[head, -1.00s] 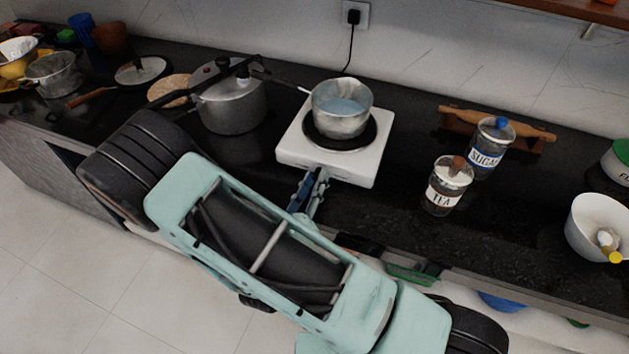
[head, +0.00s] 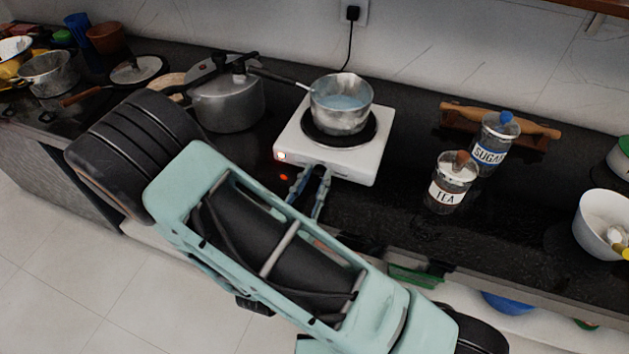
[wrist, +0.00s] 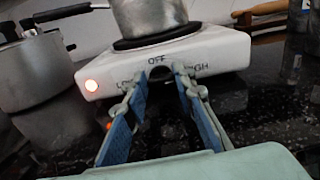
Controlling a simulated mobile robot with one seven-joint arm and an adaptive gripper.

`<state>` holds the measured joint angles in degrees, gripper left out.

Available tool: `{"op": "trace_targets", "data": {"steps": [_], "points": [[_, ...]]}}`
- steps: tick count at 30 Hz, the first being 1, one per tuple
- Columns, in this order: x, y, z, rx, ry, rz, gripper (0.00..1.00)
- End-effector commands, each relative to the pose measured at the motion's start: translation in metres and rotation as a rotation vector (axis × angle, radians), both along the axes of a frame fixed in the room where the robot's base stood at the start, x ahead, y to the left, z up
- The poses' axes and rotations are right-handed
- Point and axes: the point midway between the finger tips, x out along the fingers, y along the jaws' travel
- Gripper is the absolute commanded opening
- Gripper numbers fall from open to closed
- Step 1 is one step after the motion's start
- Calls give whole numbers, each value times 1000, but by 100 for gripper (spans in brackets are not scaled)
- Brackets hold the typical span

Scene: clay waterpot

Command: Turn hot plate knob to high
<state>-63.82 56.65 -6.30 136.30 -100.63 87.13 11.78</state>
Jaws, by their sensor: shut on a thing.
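The white hot plate (head: 360,169) stands on the dark counter. Its small front-left light is lit orange-red. In the wrist view its front face (wrist: 225,57) reads OFF at the top, LOW at left and HIGH at right. The dark knob (wrist: 160,72) sits below OFF, largely hidden between my fingertips; its pointer direction cannot be made out. My gripper (wrist: 161,77) is shut on the knob, one blue-padded finger on each side. In the head view my gripper (head: 309,172) reaches the plate's front edge. A metal saucepan (head: 341,115) with bluish liquid stands on the burner.
A pressure cooker (head: 228,104) stands left of the plate. The tea jar (head: 452,182) and sugar jar (head: 491,147) stand to the right, with a rolling pin (head: 530,129) behind. A white bowl (head: 600,235) is at far right. Counter between plate and jars is clear.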

Motion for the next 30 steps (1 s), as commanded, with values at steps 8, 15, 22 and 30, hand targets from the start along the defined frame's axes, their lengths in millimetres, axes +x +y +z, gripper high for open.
{"op": "trace_targets", "data": {"steps": [8,15,22,30], "points": [[-1,0,-1,42,-12,1,0],[-1,0,-1,45,-13,1,0],[0,0,-1,44,-14,1,32],[-3,1,-1,43,-13,1,32]]}}
